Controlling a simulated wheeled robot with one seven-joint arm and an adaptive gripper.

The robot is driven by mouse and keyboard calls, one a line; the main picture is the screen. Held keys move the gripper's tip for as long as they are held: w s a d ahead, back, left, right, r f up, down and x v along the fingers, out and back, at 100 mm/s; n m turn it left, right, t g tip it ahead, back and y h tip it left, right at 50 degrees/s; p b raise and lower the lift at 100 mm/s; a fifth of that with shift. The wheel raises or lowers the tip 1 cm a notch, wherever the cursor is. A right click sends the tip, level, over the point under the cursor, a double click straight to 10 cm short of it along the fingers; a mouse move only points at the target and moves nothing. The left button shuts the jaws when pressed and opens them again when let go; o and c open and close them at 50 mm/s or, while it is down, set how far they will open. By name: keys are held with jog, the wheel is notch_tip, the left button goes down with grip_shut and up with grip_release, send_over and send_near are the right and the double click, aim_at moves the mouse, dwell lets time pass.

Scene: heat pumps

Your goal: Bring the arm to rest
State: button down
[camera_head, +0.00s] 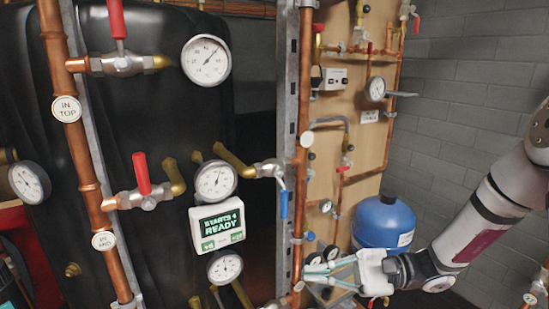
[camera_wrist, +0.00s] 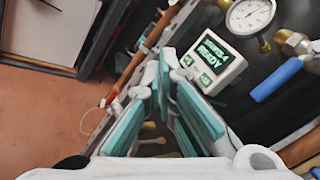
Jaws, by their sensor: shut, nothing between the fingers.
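My gripper (camera_head: 308,275) shows at the lower right of the head view, at the end of my white and grey arm, which reaches in from the right edge. Its teal-padded fingers point left, toward the pipework. In the wrist view the fingers (camera_wrist: 165,70) converge with nothing held between them. The small white controller (camera_head: 217,224) with a green "READY" screen is apart from the fingers; it also shows in the wrist view (camera_wrist: 212,62), beyond the fingertips.
A grey metal upright (camera_head: 294,120) and copper pipes (camera_head: 70,120) stand before a black tank (camera_head: 150,110). Red-handled valves (camera_head: 142,175), a blue-handled valve (camera_head: 283,203) and several gauges (camera_head: 206,60) jut out. A blue vessel (camera_head: 382,222) stands behind my gripper. A grey brick wall (camera_head: 460,95) is at right.

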jog(key=s+d+r+n+g+h+p, duration=0.1)
jog(key=s+r+n+h, duration=0.15)
jog(key=s+h, duration=0.35)
jog(key=s+d+r+n+g+h+p, duration=0.1)
jog(key=s+r+n+g+h, duration=0.1)
jog(key=s+n+h, duration=0.45)
jog(key=s+d+r+n+t+h+p, duration=0.1)
jog(key=s+d+r+t+h, duration=0.4)
jog(key=s+d+r+t, duration=0.2)
jog(key=shift+s+d+r+t+h, duration=0.35)
jog(key=shift+s+d+r, duration=0.4)
jog(key=shift+d, duration=0.45)
